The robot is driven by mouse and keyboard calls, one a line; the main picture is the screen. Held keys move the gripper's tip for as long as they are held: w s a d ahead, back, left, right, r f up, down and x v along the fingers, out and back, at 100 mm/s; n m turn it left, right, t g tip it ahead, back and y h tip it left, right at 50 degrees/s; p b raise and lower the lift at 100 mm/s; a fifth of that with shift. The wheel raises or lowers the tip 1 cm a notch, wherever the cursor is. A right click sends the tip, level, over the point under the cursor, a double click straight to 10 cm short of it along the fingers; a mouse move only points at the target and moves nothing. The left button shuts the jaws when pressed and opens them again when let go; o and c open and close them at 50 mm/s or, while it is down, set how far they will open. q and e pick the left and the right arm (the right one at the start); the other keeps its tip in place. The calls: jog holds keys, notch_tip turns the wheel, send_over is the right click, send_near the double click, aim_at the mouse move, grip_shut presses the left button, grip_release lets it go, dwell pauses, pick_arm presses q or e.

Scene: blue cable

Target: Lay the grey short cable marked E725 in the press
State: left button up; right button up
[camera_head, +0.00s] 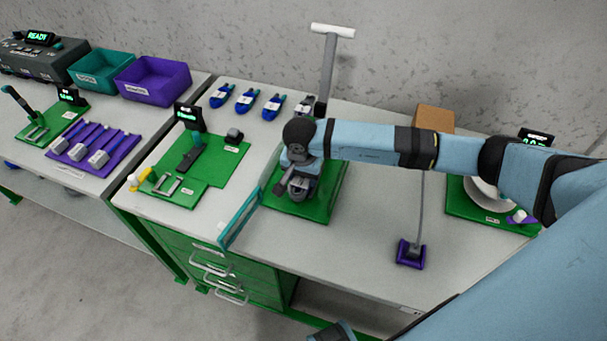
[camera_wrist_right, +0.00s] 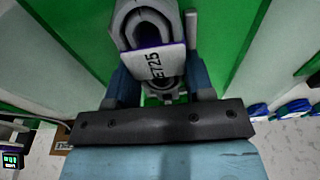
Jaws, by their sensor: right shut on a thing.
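The grey short cable (camera_wrist_right: 150,25) is a thick loop with a white tag reading E725 (camera_wrist_right: 158,66), seen in the right wrist view. My right gripper (camera_wrist_right: 160,88) is shut on it, with a finger on either side. In the head view my right gripper (camera_head: 299,176) points down over the green base of the press (camera_head: 318,211). The press has a tall grey lever with a white T-bar (camera_head: 332,31), standing raised. My arm hides much of the press. I cannot tell whether the cable touches the press seat.
Several tagged cable pieces (camera_head: 246,97) lie along the back. A green fixture board (camera_head: 215,165) is to the left, with a teal-framed panel (camera_head: 239,217) between. A purple-based post (camera_head: 411,254) and a cardboard box (camera_head: 434,119) are to the right. The front middle tabletop is clear.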

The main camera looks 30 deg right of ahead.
jog(key=shift+f, duration=0.15)
jog(key=o, duration=1)
jog(key=shift+r+p, duration=2)
jog(key=shift+r, duration=2.05)
